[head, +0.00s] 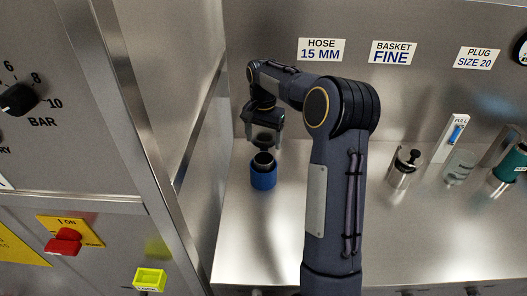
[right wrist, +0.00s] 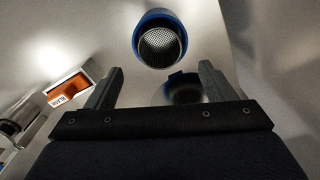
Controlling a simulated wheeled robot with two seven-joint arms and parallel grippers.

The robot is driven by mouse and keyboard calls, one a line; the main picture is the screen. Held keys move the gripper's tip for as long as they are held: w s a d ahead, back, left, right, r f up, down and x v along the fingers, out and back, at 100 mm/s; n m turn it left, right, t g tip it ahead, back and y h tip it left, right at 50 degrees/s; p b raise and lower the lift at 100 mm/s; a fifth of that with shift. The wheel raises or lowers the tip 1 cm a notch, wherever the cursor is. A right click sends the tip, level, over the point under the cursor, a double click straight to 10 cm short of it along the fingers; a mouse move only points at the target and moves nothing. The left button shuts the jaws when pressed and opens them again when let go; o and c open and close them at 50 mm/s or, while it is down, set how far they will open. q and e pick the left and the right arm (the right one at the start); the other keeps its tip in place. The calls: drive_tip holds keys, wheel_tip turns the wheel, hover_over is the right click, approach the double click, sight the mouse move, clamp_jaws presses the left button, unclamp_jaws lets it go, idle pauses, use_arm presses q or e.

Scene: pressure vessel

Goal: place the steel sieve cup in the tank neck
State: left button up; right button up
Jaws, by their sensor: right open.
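A blue cylinder (head: 263,179) with a dark round mouth stands on the steel counter at the left. In the right wrist view, a grey mesh surface, which looks like the steel sieve cup (right wrist: 160,44), shows inside the blue ring (right wrist: 148,20). I cannot tell how deep it sits, or whether this blue piece is the tank neck. My right gripper (head: 263,135) hangs pointing down over the blue cylinder. In the right wrist view its two fingers (right wrist: 161,72) are spread apart with nothing between them. My left gripper is not in view.
A steel cup with a black top (head: 403,166), a clear container (head: 460,165) and a teal-banded vessel (head: 508,168) stand at the right. An orange labelled block (right wrist: 68,90) shows in the wrist view. A panel with a red switch (head: 64,242) stands left. The counter's front is clear.

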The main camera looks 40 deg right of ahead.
drive_tip(key=s+a+r+n+t+y, duration=0.1)
drive_tip(key=s+a+r+n+t, duration=0.15)
drive_tip(key=s+a+r, duration=0.5)
drive_tip(key=s+a+f+n+t+y, duration=0.1)
drive_tip(key=s+a+f+n, duration=0.1)
drive_tip(key=s+a+n, duration=0.2)
drive_tip(key=s+a+f+n+t+y, duration=0.1)
drive_tip(key=s+a+f+n+t, duration=0.1)
drive_tip(key=s+a, duration=0.9)
drive_tip(key=s+f+n, duration=0.1)
drive_tip(key=s+n, duration=0.1)
drive_tip(key=s, duration=0.3)
drive_tip(key=shift+s+y, duration=0.15)
drive_tip(key=shift+y, duration=0.25)
